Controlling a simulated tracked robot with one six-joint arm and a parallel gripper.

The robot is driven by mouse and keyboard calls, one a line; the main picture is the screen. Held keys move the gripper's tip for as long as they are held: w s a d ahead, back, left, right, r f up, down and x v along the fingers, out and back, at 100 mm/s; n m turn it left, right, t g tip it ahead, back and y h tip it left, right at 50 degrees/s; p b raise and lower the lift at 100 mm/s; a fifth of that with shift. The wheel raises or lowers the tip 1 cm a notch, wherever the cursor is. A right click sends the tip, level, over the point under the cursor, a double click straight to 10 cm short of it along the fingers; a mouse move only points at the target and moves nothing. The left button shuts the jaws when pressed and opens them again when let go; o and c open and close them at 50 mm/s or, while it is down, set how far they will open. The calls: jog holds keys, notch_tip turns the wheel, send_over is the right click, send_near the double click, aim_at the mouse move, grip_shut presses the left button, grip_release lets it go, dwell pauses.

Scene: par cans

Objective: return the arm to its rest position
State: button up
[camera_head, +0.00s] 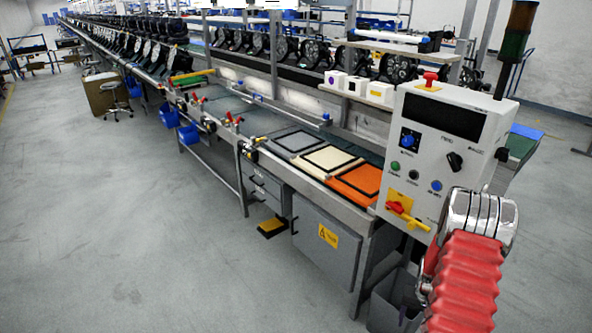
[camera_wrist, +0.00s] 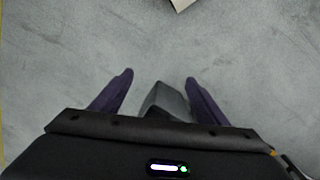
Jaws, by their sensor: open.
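My gripper (camera_wrist: 158,76) shows in the wrist view with its two dark purple fingers spread apart. It is open and nothing is between the fingertips. It points at bare grey floor (camera_wrist: 70,60). In the head view my arm shows at the lower right as a red ribbed sleeve and a shiny metal joint, in front of the control box. The fingers do not show in the head view.
A long workbench (camera_head: 235,160) runs to the back left. A white control box (camera_head: 432,150) stands at the right. A stool (camera_head: 118,104) stands farther back. The floor (camera_head: 120,220) at left is clear.

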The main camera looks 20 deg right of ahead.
jog(key=w+a+r+n, duration=0.1)
jog(key=a+r, duration=0.7)
jog(key=r, duration=0.6)
jog(key=s+a+r+n+t, duration=0.2)
jog(key=s+a+r, duration=0.2)
jog(key=a+r, duration=0.6)
jog(key=s+a+r+n+t, duration=0.2)
jog(key=s+a+r+n, duration=0.1)
jog(key=a+r, duration=0.7)
jog(key=s+a+r+n+t, duration=0.2)
jog(key=s+a+r, duration=0.2)
jog(key=a+r, duration=0.7)
jog(key=shift+s+r+n, duration=0.3)
jog(key=shift+s+r, duration=0.05)
jog(key=shift+r, duration=0.25)
jog(key=shift+c, duration=0.4)
